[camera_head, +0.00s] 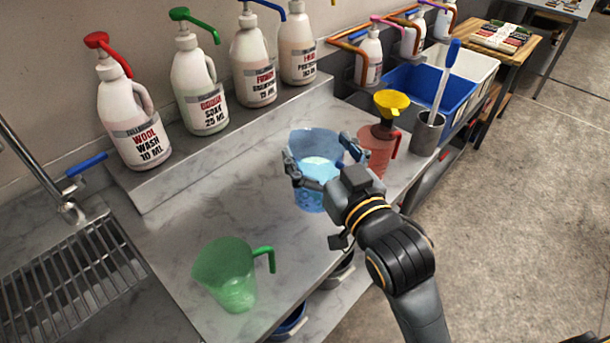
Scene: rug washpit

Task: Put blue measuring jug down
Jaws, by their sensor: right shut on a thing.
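The clear blue measuring jug (316,143) is upright over the grey marble counter (215,212), toward its right part. My right gripper (324,172) reaches in from the lower right and is shut on the blue jug, with a finger on either side of it. Pale liquid or a pale bottom shows inside the jug. I cannot tell whether the jug's base touches the counter. My left gripper is not in view.
A green jug (228,275) stands at the counter's front. A red jug (376,150) with a yellow funnel (390,102) stands close right of the blue jug. A metal cup (427,133) holds a brush. Labelled pump bottles (133,125) line the raised shelf. A sink grate (70,285) lies left.

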